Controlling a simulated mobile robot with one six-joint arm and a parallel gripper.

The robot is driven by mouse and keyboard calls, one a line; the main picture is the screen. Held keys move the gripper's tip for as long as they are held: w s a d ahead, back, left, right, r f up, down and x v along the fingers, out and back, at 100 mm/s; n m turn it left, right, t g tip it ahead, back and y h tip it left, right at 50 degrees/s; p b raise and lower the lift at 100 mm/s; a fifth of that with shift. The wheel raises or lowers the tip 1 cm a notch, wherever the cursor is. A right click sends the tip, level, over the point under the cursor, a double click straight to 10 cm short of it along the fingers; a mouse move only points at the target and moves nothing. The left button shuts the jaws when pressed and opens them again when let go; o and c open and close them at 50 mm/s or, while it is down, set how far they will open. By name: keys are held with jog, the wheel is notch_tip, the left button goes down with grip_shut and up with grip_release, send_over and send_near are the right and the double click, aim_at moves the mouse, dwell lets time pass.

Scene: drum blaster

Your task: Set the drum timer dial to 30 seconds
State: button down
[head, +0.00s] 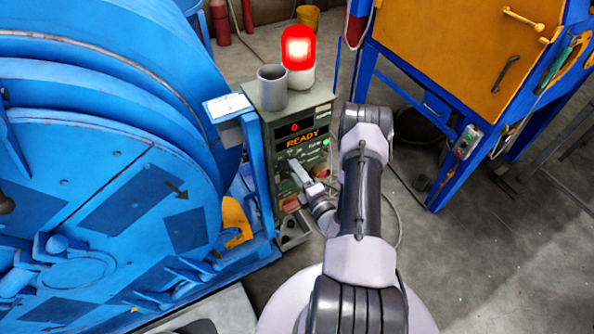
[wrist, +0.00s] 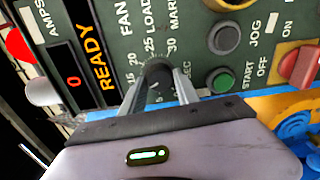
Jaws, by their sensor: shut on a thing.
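The timer dial (wrist: 157,72) is a dark round knob on the green control panel (wrist: 195,62), seen turned sideways in the wrist view. My gripper (head: 297,171) is at the panel front in the head view, with its two fingers closed on opposite sides of the dial. Scale numbers 15, 20, 25 and 30 show around the dial. Its pointer is hidden, so I cannot tell its setting. The display (wrist: 78,80) reads 0 and READY. In the head view my gripper hides the dial.
A green START button (wrist: 220,80), a dark JOG button (wrist: 223,39) and a red knob (wrist: 298,66) are near my gripper. A grey cup (head: 271,88) and a lit red beacon (head: 299,47) stand on the panel box. The blue drum (head: 100,170) is close on the left.

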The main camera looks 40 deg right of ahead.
jog(key=m+p, duration=0.1)
jog(key=m, duration=2.7)
jog(key=shift+d+r, duration=0.1)
jog(key=shift+m, duration=0.3)
jog(key=c, duration=0.9)
grip_release()
jog(key=shift+w, duration=0.1)
